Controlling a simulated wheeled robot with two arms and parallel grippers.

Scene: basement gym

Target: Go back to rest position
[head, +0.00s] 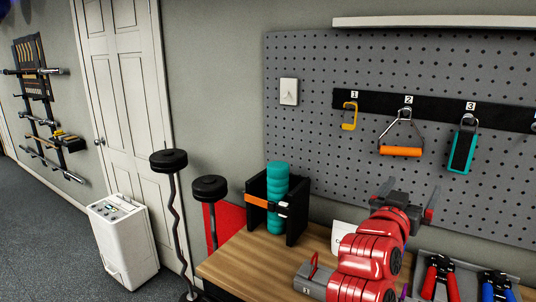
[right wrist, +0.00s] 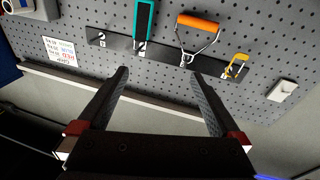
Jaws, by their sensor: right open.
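My right gripper (head: 409,198) is at the end of my red arm, above the wooden workbench (head: 240,257) and in front of the pegboard (head: 310,130). In the right wrist view, its two dark fingers (right wrist: 160,85) stand wide apart with nothing between them. That view shows the pegboard upside down beyond the fingers. An orange-handled grip (head: 400,151) hangs at 2, a yellow hook-shaped item (head: 349,116) at 1 and a teal piece (head: 462,150) at 3. My left gripper is in neither view.
A teal roller (head: 278,197) stands in a black holder (head: 256,191) on the bench. A grey tray (head: 428,264) with red pliers (head: 440,275) and blue pliers (head: 495,287) lies right of my arm. Barbells (head: 168,160), a white appliance (head: 124,242) and open floor are at left.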

